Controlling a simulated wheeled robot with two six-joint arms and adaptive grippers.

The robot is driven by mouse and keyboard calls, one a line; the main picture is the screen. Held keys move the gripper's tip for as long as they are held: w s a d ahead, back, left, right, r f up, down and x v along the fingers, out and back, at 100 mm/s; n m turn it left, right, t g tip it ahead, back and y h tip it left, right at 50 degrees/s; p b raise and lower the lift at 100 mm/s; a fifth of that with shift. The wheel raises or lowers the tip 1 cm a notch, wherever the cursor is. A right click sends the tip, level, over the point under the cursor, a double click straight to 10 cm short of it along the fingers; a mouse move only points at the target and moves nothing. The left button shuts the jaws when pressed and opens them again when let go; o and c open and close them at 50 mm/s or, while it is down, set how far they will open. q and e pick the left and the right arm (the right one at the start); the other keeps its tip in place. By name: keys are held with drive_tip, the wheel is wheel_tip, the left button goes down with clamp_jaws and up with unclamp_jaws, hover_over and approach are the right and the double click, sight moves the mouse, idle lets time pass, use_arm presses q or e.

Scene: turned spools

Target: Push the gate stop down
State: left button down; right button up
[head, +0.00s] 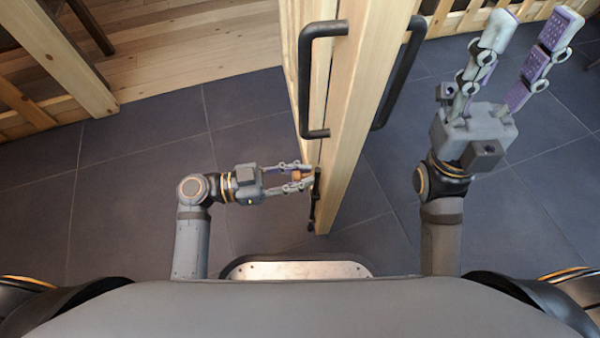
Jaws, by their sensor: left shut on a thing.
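The wooden gate (358,110) stands in the middle of the head view, seen from above, with a black bar handle on each face. The gate stop (313,205) is a dark, slim fitting low on the gate's left face near its close end. The fingers partly hide this piece. My right gripper (520,60) is open and empty, to the right of the gate, with its fingers pointing away from me.
The left black handle (305,80) rises above my left gripper. The right handle (402,75) lies between the gate and my right gripper. Wooden railings (50,50) stand at the far left and far right. The dark tiled floor (130,190) is clear on both sides.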

use_arm(q)
drive_tip(key=c, duration=1.3)
unclamp_jaws()
drive_tip(key=shift+f, duration=0.35)
drive_tip(key=shift+o, duration=1)
drive_tip(key=shift+r, duration=0.15)
drive_tip(key=s+a, duration=0.2)
drive_tip(key=a, duration=1)
